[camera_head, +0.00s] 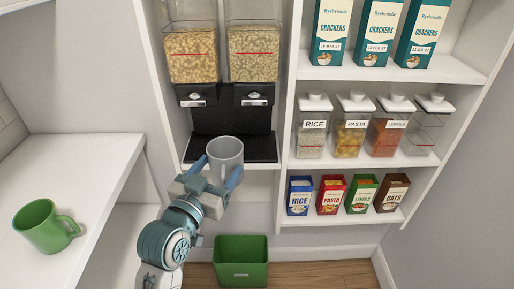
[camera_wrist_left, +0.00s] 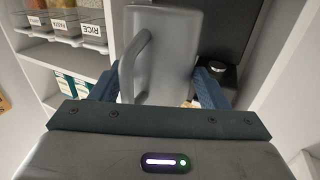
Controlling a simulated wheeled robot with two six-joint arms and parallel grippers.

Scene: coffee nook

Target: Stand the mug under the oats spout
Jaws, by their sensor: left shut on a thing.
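My left gripper (camera_head: 224,179) is shut on a grey mug (camera_head: 225,152), which it holds upright. In the wrist view, the left gripper (camera_wrist_left: 158,88) has its blue fingers on both sides of the mug (camera_wrist_left: 160,50), with the handle towards the camera. In the head view the mug overlaps the front of a black tray (camera_head: 262,149); I cannot tell whether they touch. Above are two dispensers, with a left spout (camera_head: 197,97) and a right spout (camera_head: 254,97). Their bins hold pale food; I see no readable labels there. My right gripper is not in view.
A green mug (camera_head: 46,226) stands on the white counter (camera_head: 75,160) at left. A green bin (camera_head: 241,262) sits on the floor below. Shelves at right hold cracker boxes (camera_head: 378,30), labelled jars (camera_head: 352,125) and small boxes (camera_head: 330,194). Side panels bound the dispenser bay.

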